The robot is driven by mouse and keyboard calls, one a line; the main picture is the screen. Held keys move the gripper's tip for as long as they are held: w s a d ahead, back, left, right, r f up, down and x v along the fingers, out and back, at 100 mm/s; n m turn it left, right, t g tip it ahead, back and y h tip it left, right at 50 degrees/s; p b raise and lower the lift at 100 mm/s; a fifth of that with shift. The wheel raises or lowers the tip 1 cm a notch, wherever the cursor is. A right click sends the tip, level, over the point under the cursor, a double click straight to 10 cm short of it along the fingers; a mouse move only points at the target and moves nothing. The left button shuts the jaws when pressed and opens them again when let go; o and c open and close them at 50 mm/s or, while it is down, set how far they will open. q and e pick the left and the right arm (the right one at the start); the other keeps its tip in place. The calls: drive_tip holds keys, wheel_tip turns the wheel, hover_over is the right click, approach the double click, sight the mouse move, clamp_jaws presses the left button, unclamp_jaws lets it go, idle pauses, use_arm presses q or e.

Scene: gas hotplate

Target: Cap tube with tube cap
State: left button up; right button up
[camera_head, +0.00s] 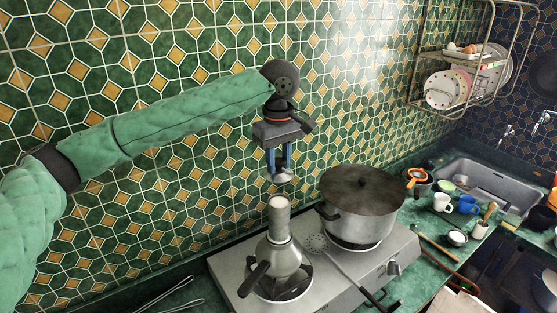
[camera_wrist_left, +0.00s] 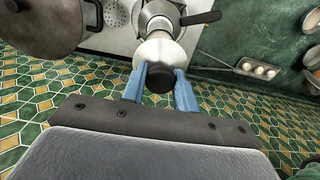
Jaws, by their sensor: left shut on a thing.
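The tube (camera_head: 279,220) is a metallic grey upright cylinder in the head view, rising from a rounded metal body on the left burner. My left gripper (camera_head: 280,168) hangs above it, fingers pointing down. Its blue fingers are shut on the tube cap (camera_head: 282,179), a pale metal piece held a little above the tube's top, with a visible gap. In the left wrist view the cap (camera_wrist_left: 160,52) shows as a pale disc with a black knob between the fingertips (camera_wrist_left: 160,78). It hides part of the tube beneath. My right gripper is out of view.
A large lidded pot (camera_head: 361,190) stands on the right burner of the hotplate (camera_head: 232,272). A skimmer (camera_head: 317,243) lies between the burners. The green tiled wall (camera_head: 190,160) rises close behind. Cups (camera_head: 442,201) and a sink (camera_head: 487,178) are at the right.

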sight(279, 171)
use_arm(q)
drive_tip(key=shift+s+d+r, duration=0.15)
drive_tip(key=shift+s, duration=0.05)
drive_tip(key=shift+w+p, duration=0.1)
drive_tip(key=shift+p, duration=0.55)
drive_tip(key=shift+f, duration=0.45)
drive_tip(key=shift+f+b, duration=0.3)
drive_tip(key=shift+f, duration=2.25)
